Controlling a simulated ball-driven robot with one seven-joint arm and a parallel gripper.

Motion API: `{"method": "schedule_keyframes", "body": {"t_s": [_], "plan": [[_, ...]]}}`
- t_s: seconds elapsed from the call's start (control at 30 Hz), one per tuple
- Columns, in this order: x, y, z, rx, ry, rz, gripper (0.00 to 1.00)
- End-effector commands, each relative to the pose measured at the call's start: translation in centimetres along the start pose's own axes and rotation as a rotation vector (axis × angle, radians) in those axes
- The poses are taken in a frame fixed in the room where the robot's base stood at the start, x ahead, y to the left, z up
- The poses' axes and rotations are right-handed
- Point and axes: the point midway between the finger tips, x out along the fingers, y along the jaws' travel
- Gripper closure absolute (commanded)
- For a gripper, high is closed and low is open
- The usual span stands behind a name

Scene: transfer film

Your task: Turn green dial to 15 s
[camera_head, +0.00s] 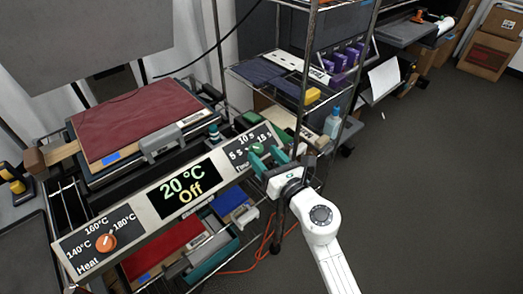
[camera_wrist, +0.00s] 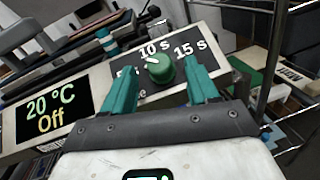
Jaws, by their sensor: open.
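The green dial (camera_wrist: 160,69) sits on the right end of the long control panel (camera_head: 143,208), among labels including 10 s and 15 s. In the wrist view its white pointer mark lies toward the upper left, below the 10 s label. My gripper (camera_wrist: 160,84) is open, with one teal finger on each side of the dial and a gap visible on both sides. In the head view my gripper (camera_head: 263,158) is at the panel's right end and largely hides the dial. The panel's display (camera_head: 185,190) reads 20 °C and Off.
An orange heat dial (camera_head: 106,242) is on the panel's left end. A press with a dark red pad (camera_head: 138,118) stands behind the panel. A wire shelf (camera_head: 300,88) rises close to the panel's right. Open floor (camera_head: 430,190) lies to the right.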

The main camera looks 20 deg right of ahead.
Motion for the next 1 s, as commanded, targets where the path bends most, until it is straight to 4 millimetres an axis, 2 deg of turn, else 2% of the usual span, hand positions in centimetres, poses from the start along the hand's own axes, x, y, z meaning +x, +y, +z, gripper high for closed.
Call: {"method": "schedule_keyframes", "body": {"t_s": [0.2,0.57,1.0], "plan": [[2.2,0.0,0.0,0.0,0.0,0.0,0.41],[2.6,0.0,0.0,0.001,-0.001,-0.001,0.41],[2.6,0.0,0.0,0.001,-0.001,-0.001,0.82]]}}
